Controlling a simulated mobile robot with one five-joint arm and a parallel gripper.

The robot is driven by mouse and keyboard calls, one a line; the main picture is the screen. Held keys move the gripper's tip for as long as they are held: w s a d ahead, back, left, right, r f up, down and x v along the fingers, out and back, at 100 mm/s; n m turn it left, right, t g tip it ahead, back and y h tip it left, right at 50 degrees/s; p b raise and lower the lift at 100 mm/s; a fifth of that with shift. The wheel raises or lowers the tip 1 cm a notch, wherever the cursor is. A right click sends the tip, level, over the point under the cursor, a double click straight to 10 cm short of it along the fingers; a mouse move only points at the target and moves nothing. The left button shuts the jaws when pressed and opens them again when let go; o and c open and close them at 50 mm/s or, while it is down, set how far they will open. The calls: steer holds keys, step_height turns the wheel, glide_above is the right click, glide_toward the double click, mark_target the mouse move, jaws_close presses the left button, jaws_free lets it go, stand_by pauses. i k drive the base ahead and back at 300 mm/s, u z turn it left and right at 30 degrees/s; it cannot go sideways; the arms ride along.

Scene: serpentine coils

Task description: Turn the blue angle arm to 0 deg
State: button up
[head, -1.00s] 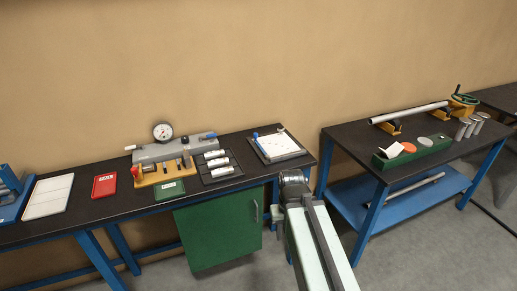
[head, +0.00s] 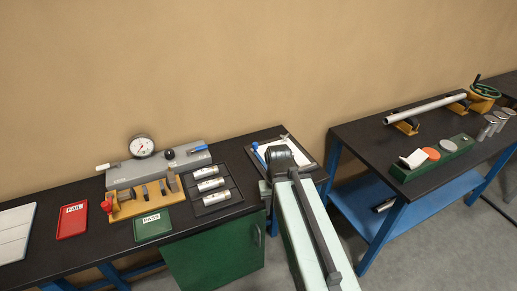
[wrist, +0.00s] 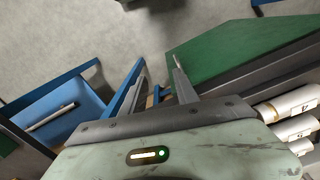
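A small blue piece, which I take to be the blue angle arm (head: 259,154), shows at the left side of a dark-edged board with a white sheet (head: 299,153), at the right end of the left bench. My arm covers the middle of this board, so the arm's full length and angle cannot be read. In the wrist view my gripper (wrist: 158,75) has its two fingers apart with nothing seen held between them. In the head view the fingers are hidden behind my arm. The blue arm is not clearly seen in the wrist view.
Left of the board stand a black tray of labelled cylinders (head: 222,198), a grey dial-gauge fixture (head: 116,180), a green PASS tray (head: 153,227) and a red FAIL tray (head: 71,221). A second bench (head: 365,140) stands right, beyond a gap. A green cabinet (head: 215,258) is below.

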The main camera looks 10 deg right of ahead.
mark_target(254, 144)
steer(key=z, duration=0.45)
steer(key=k, duration=1.2)
steer(key=u, duration=1.1)
steer(key=i, duration=1)
